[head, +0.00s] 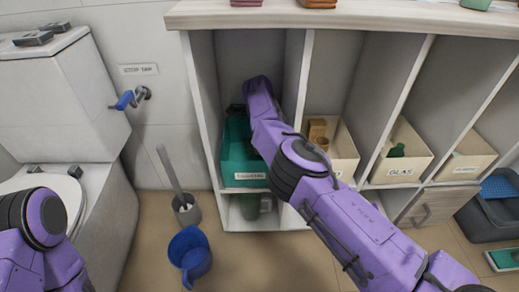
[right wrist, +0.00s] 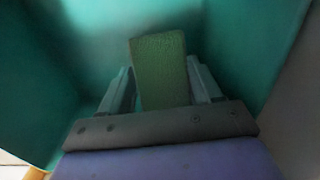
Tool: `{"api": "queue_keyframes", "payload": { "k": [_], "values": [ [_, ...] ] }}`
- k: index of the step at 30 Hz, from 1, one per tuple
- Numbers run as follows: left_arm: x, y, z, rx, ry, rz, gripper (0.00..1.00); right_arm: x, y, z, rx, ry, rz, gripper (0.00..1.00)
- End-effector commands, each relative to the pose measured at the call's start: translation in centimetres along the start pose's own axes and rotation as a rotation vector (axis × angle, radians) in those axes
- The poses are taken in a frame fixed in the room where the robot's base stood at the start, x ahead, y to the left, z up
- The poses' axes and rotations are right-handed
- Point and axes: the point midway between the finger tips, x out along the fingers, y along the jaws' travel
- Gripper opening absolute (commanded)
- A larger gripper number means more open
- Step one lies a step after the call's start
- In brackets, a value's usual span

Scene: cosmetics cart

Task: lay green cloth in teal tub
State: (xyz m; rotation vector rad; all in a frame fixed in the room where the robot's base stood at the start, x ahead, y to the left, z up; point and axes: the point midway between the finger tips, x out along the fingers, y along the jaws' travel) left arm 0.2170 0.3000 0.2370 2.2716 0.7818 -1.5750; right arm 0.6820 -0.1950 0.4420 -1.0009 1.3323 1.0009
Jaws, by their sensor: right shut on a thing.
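The teal tub (head: 231,165) stands in the left compartment of the shelf, with a label on its front. My right arm reaches into that compartment from the lower right, and the gripper's fingertips are hidden in the head view. In the right wrist view my right gripper (right wrist: 160,85) is shut on the green cloth (right wrist: 158,62), a flat, folded-looking rectangle held between the fingers. Teal tub walls (right wrist: 250,40) surround the cloth and fingers there. I cannot tell whether the cloth touches the tub floor. My left arm shows at the lower left, but its gripper is out of view.
Cream bins (head: 343,165) fill the compartments to the right, split by upright dividers (head: 301,80). Folded pieces lie on the counter (head: 400,18) above. A toilet (head: 75,120), a brush holder (head: 187,211) and a blue bucket (head: 190,255) are to the left.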

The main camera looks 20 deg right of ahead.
Motion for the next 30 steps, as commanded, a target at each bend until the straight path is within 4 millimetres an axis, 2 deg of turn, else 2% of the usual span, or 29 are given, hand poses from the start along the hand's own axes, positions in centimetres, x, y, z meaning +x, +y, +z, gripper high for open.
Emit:
{"api": "queue_keyframes", "payload": {
  "k": [4,5,6,13,16,20,25,30],
  "values": [
    [-0.3,0.0,-0.1,-0.001,0.000,0.001,0.58,-0.4,0.0,0.0,0.000,0.000,-0.001,0.15],
    [-0.3,0.0,-0.1,-0.001,0.000,0.000,0.58,-0.4,0.0,0.0,0.000,0.000,-0.001,0.70],
    [-0.3,0.0,-0.1,-0.001,0.000,0.000,0.58,-0.4,0.0,0.0,0.000,0.000,-0.001,0.74],
    [-0.3,0.0,-0.1,0.000,0.000,0.000,0.58,-0.3,0.0,0.0,0.000,0.000,0.000,0.74],
    [-0.7,-0.1,-0.3,0.000,0.000,0.000,0.58,-1.1,0.0,0.0,0.001,0.000,-0.001,0.74],
    [-1.9,-0.2,-0.9,0.000,0.002,0.000,0.58,-3.9,-0.1,0.0,0.000,0.001,-0.002,0.74],
    [-3.6,-0.3,-1.8,0.002,0.005,0.000,0.58,-8.4,-0.1,0.0,0.001,0.000,-0.002,0.74],
    [-4.7,-0.4,-2.2,0.003,0.005,-0.001,0.58,-11.4,-0.1,-0.1,0.000,0.001,-0.001,0.74]
  ]
}}
